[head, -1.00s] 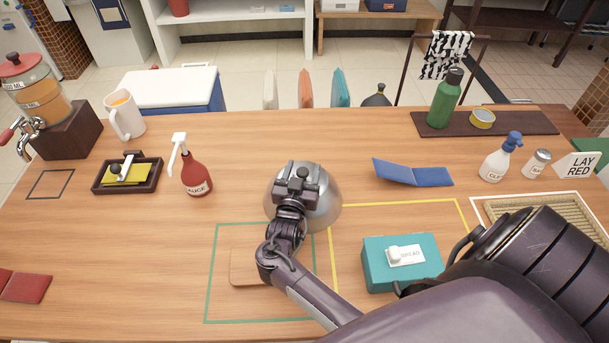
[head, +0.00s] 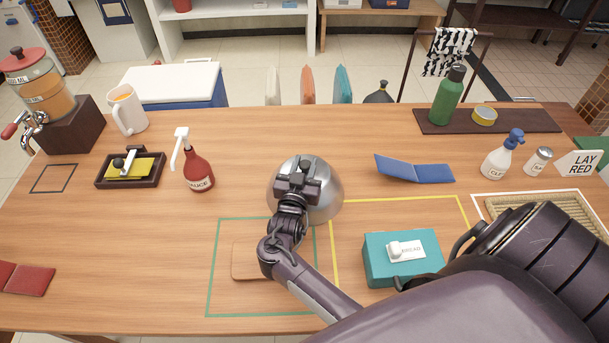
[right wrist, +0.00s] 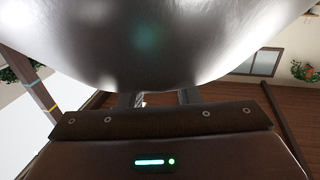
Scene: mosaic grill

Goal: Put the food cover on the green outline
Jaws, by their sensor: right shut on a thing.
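The food cover (head: 328,197) is a shiny silver dome in the middle of the head view. My right gripper (head: 298,180) is shut on it from above. The dome also fills the top of the right wrist view (right wrist: 150,40), with the two fingers reaching up to it. The green outline (head: 212,268) is a square on the table, nearer to me and to the left. The cover overlaps its far right corner in the picture. I cannot tell whether the cover touches the table. My left gripper is not in view.
A flat brown board (head: 245,262) lies inside the green outline, partly hidden by my arm. A teal bread box (head: 375,262) stands right of it in a yellow outline (head: 400,199). A red sauce bottle (head: 198,172) and blue folded item (head: 430,174) stand farther back.

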